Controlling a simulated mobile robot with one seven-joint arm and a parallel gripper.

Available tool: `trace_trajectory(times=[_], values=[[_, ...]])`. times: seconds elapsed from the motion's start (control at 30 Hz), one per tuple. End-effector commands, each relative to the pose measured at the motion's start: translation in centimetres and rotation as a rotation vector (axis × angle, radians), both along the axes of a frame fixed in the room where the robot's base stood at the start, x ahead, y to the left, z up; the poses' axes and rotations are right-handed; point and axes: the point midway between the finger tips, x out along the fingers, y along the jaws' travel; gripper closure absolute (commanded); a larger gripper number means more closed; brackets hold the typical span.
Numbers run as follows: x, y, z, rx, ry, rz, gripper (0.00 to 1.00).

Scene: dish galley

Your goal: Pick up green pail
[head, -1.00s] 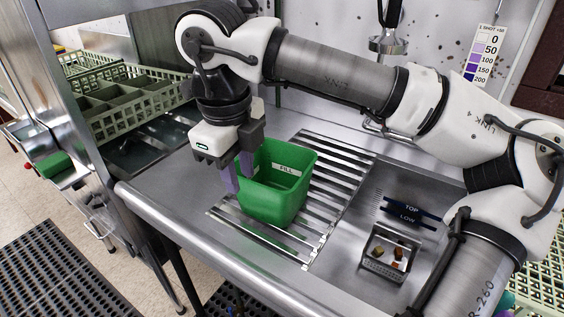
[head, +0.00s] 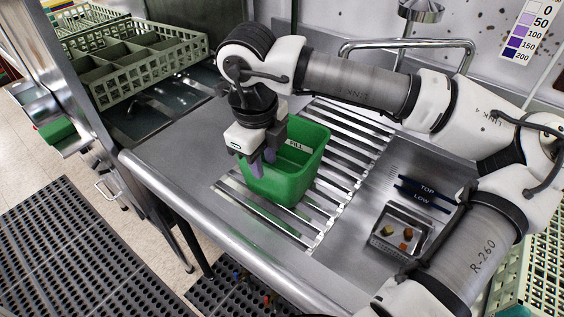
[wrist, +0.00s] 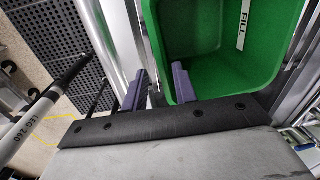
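The green pail (head: 284,186), with a white FILL label inside, stands upright on the slatted metal drainboard. In the wrist view the pail (wrist: 228,75) fills the upper right, with its open mouth toward the camera. My gripper (head: 263,165) is at the pail's left rim, pointing down. In the wrist view my gripper (wrist: 158,80) has its two purple fingers apart, one outside the pail wall and one inside it. The wall runs between them, with gaps visible. In the head view the gripper body hides part of the rim.
The slatted drainboard (head: 335,170) lies under the pail. A small metal tray with scraps (head: 400,232) sits to the right. A divided dish rack (head: 130,55) stands at the back left. A faucet rail (head: 405,43) runs behind. The counter's front edge (head: 215,230) is close by.

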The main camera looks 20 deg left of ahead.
Motion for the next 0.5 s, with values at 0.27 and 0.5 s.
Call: trace_trajectory(times=[0.27, 0.5], values=[[0.8, 0.0, -3.4, 0.0, 0.005, 0.001, 0.72], [1.0, 0.0, -5.1, 0.0, 0.001, 0.001, 0.72]])
